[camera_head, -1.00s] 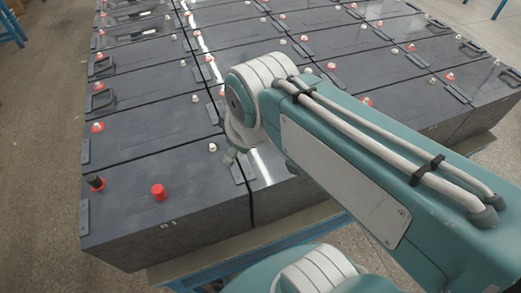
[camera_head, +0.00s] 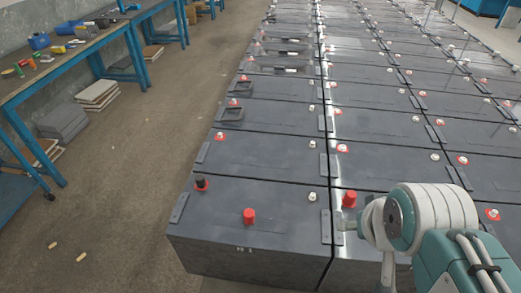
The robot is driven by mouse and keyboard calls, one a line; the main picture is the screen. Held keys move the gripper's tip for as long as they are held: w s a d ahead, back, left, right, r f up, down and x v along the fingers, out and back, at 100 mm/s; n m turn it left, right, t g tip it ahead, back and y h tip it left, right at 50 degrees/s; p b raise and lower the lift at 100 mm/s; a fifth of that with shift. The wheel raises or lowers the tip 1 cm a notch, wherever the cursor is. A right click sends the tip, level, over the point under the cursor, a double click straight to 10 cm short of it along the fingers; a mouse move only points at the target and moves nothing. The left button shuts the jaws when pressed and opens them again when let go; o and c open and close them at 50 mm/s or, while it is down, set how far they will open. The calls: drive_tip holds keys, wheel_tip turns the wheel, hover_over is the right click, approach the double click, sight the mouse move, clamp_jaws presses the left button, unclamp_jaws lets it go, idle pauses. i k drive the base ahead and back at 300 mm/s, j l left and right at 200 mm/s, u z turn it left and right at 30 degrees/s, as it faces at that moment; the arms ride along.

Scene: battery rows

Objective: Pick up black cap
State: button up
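The black cap (camera_head: 201,183) is small and dark and stands over a red-ringed terminal on the near left battery (camera_head: 265,190), close to its left edge. A red cap (camera_head: 249,216) stands on the same battery, to the right of and nearer than the black cap. My arm shows at the lower right, with a white and teal joint over the neighbouring battery. My gripper's fingers cannot be made out in this view. Nothing of my arm touches or covers the black cap.
Another red cap (camera_head: 349,199) stands on the neighbouring battery, close to my arm joint. Rows of dark batteries with terminals run into the distance. A blue-framed workbench (camera_head: 70,60) with tools and coloured items stands at the left. The floor (camera_head: 125,180) between is mostly clear.

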sight(200, 179)
drive_tip(key=u, duration=1.25)
drive_tip(key=i+j+z, duration=0.35)
drive_tip(key=j+z, duration=0.2)
drive_tip(key=i+j+z, duration=0.25)
drive_tip(key=j, duration=0.2)
drive_tip(key=k+l, duration=0.05)
drive_tip(key=k, duration=0.05)
